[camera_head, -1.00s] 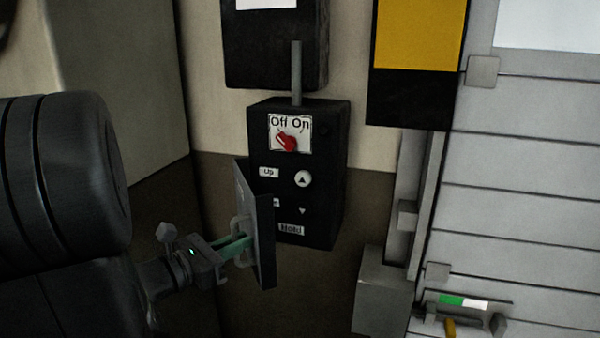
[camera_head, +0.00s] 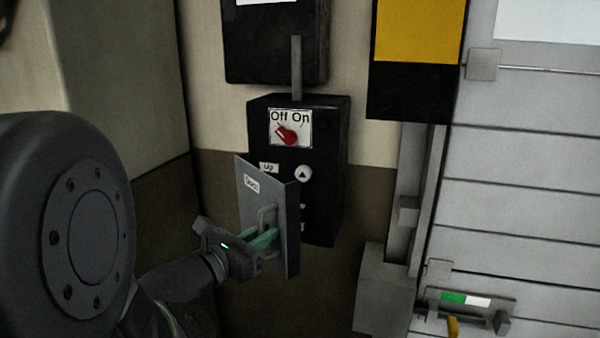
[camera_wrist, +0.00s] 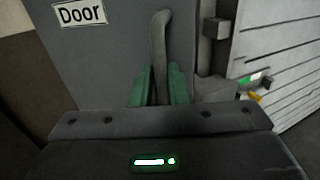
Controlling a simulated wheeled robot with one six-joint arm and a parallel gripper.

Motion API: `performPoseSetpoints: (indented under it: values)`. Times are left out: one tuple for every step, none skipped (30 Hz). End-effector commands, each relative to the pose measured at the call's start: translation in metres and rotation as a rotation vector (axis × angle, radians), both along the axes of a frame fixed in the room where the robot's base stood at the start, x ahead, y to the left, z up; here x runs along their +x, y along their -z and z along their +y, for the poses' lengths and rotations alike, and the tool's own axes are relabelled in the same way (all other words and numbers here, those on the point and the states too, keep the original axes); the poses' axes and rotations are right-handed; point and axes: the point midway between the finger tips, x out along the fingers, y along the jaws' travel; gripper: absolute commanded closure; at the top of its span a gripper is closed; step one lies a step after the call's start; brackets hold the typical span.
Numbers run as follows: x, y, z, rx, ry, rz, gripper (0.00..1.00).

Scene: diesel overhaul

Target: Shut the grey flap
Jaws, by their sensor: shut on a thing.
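The grey flap (camera_head: 254,205), labelled "Door", is hinged at its left edge on the black control box (camera_head: 325,150). It stands partly open, its right edge out from the box, and covers much of the lower buttons in the head view. My gripper (camera_head: 265,238) is shut on the flap's handle, with green fingers on either side of it. In the wrist view the flap (camera_wrist: 115,60) fills the middle, and the fingers (camera_wrist: 160,88) flank the upright grey handle (camera_wrist: 160,40).
The box carries a red Off/On knob (camera_head: 286,136) and a round up button (camera_head: 303,173). A grey conduit rises above it. To the right are a grey block (camera_head: 385,290) and a slatted shutter (camera_head: 530,170) with a yellow lever (camera_head: 453,327) below.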

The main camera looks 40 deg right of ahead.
Motion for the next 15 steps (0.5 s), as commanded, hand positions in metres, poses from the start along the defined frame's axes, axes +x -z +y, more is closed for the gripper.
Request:
performPoseSetpoints:
  values:
    - [-0.002, -0.001, -0.005, -0.007, -0.006, -0.007, 0.91]
    - [-0.002, -0.001, -0.006, -0.008, -0.014, -0.005, 0.91]
    - [-0.004, -0.001, -0.009, -0.009, -0.021, -0.004, 0.91]
    - [-0.005, -0.001, -0.011, -0.009, -0.027, -0.003, 0.91]
    - [-0.006, -0.001, -0.012, -0.011, -0.033, 0.000, 0.92]
    - [-0.007, -0.001, -0.015, -0.012, -0.040, 0.003, 0.93]
    - [-0.006, 0.001, -0.017, -0.011, -0.049, -0.004, 0.94]
    - [-0.006, 0.001, -0.019, -0.011, -0.057, -0.008, 0.92]
    - [-0.007, 0.001, -0.022, -0.010, -0.067, -0.011, 0.91]
    - [-0.007, 0.001, -0.024, -0.010, -0.074, -0.014, 0.90]
    - [-0.007, 0.000, -0.026, -0.011, -0.081, -0.015, 0.90]
    - [-0.008, 0.000, -0.028, -0.011, -0.090, -0.017, 0.89]
    - [-0.009, 0.000, -0.030, -0.011, -0.096, -0.016, 0.89]
    - [-0.009, 0.000, -0.032, -0.012, -0.102, -0.014, 0.89]
    - [-0.011, 0.000, -0.034, -0.012, -0.109, -0.012, 0.90]
